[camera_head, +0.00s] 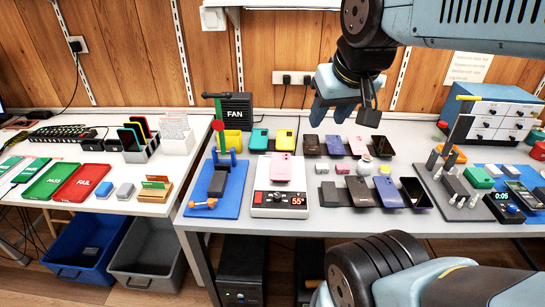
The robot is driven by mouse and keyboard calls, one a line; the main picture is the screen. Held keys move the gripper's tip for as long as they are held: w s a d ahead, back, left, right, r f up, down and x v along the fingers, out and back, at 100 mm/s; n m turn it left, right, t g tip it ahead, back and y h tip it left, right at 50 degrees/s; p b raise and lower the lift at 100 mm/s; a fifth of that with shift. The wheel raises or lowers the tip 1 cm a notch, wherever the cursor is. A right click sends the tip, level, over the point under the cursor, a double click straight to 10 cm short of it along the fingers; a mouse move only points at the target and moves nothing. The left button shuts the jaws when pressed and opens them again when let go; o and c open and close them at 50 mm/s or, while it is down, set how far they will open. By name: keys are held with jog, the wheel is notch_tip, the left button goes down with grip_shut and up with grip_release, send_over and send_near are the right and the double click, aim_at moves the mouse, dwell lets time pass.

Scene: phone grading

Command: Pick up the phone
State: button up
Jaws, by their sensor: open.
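My gripper (345,112) is open and empty, fingers pointing down, high above the back of the grey table. Several phones lie or lean on the table below it. A pink phone (281,168) rests tilted on a white heating station (265,200) with a red display. A back row behind the station includes a teal phone (259,139) and a yellow phone (284,140). Dark and pink phones, including a pink one (357,144), stand in rows to its right. A dark phone (416,193) lies at the front right. The task does not say which phone.
A blue mat (233,207) with a clamp and an orange-handled tool lies at left. A grey tool mat (468,212) and a drawer cabinet (500,118) are at right. Green PASS (52,180) and red FAIL (80,183) trays lie on the left table. My arm covers the front right.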

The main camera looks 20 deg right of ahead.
jog(key=shift+o, duration=0.4)
jog(key=shift+w, duration=0.1)
jog(key=shift+o, duration=0.8)
jog(key=shift+w, duration=0.1)
jog(key=shift+o, duration=0.7)
jog(key=shift+w, duration=0.35)
jog(key=o, duration=0.7)
jog(key=w+f+m+g, duration=0.2)
jog(key=w+f, duration=0.3)
jog(key=w, duration=0.7)
jog(key=shift+w+f, duration=0.35)
jog(key=shift+f, duration=0.05)
jog(key=m+g, duration=0.2)
send_over(281, 165)
jog(key=s, duration=0.2)
jog(key=shift+h, duration=0.3)
jog(key=f, duration=2.1)
jog(key=shift+a+f, duration=0.2)
jog(key=shift+a, duration=0.1)
jog(key=shift+w+d+f, duration=0.1)
jog(key=shift+w+f, duration=0.15)
jog(key=shift+f, duration=0.6)
jog(key=shift+w+d+f, duration=0.1)
jog(key=shift+w+f, duration=0.2)
jog(key=shift+f, duration=0.55)
jog(key=shift+w+d+f, duration=0.1)
jog(key=shift+w+f, duration=0.15)
jog(key=shift+f, duration=0.6)
